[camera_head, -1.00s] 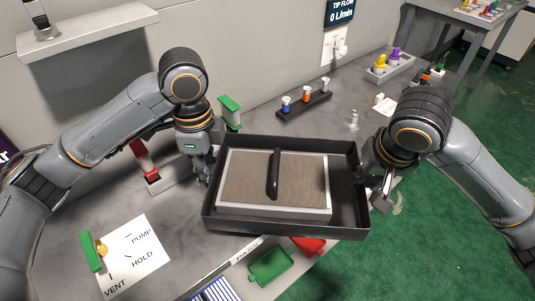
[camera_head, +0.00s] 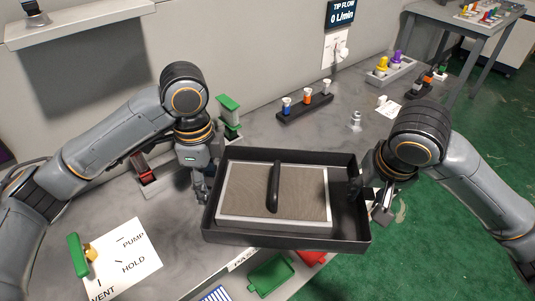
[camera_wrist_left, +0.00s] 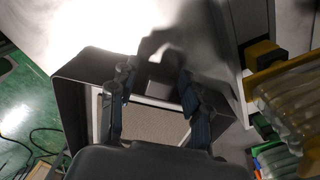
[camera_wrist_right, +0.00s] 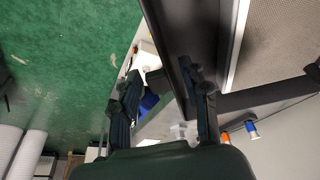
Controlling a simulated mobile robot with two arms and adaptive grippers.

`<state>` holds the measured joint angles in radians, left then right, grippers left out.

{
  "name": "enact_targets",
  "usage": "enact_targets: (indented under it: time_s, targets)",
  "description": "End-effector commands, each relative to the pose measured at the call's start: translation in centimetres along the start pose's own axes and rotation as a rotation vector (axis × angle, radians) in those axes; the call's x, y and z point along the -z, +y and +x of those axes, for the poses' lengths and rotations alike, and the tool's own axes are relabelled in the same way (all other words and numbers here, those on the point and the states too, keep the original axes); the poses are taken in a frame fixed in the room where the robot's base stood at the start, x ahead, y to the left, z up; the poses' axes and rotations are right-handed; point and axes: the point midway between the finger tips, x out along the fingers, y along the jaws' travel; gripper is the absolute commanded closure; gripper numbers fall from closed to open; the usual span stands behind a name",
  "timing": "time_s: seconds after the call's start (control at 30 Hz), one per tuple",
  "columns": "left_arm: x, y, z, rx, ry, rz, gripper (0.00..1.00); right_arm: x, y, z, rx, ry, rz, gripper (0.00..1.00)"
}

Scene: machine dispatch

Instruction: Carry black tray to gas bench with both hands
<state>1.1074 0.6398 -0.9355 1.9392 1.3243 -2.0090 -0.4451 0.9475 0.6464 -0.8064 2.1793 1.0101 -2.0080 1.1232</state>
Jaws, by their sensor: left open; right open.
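The black tray (camera_head: 290,242) is in the middle of the head view, over the front part of the grey bench. It holds a grey-framed panel (camera_head: 312,195) with a black bar handle (camera_head: 274,187). My left gripper (camera_head: 203,190) is open at the tray's left end. In the left wrist view its fingers (camera_wrist_left: 160,92) are apart at the tray's end wall (camera_wrist_left: 75,90). My right gripper (camera_head: 374,200) is open at the tray's right end. In the right wrist view its fingers (camera_wrist_right: 165,98) are apart beside the tray wall (camera_wrist_right: 190,35). Contact is unclear.
A black rack with coloured knobs (camera_head: 305,106) and a small metal piece (camera_head: 355,121) stand behind the tray. A green-topped post (camera_head: 229,110) is behind my left gripper. A white labelled sheet (camera_head: 125,262) lies at front left. Another table (camera_head: 460,25) stands at back right.

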Motion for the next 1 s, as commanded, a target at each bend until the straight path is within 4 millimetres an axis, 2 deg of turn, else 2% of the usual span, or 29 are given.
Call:
enact_targets:
  time_s: [0.13, 0.23, 0.5, 0.7, 0.83, 1.0]
  targets:
    - [0.0, -0.1, -0.6, 0.001, 0.001, 0.0, 0.52, 0.0, 0.0, 0.0, 0.001, 0.001, -0.001, 0.55]
    - [0.0, -0.1, -1.9, 0.004, 0.0, 0.0, 0.52, 0.0, 0.0, 0.0, 0.001, 0.001, -0.001, 0.55]
    - [-0.1, -0.1, -7.1, 0.006, -0.001, -0.001, 0.52, 0.0, -0.1, 0.0, 0.002, 0.001, -0.001, 0.55]
    - [0.0, -0.1, -10.2, 0.003, -0.001, -0.001, 0.52, 0.0, -0.1, 0.0, 0.001, 0.001, -0.001, 0.55]
    - [0.0, -0.1, -11.4, 0.002, -0.001, -0.001, 0.52, 0.0, -0.1, 0.0, 0.001, 0.001, -0.001, 0.55]
    - [0.0, 0.0, -12.0, 0.0, 0.0, -0.001, 0.52, 0.1, -0.1, -0.4, 0.002, 0.002, -0.001, 0.55]
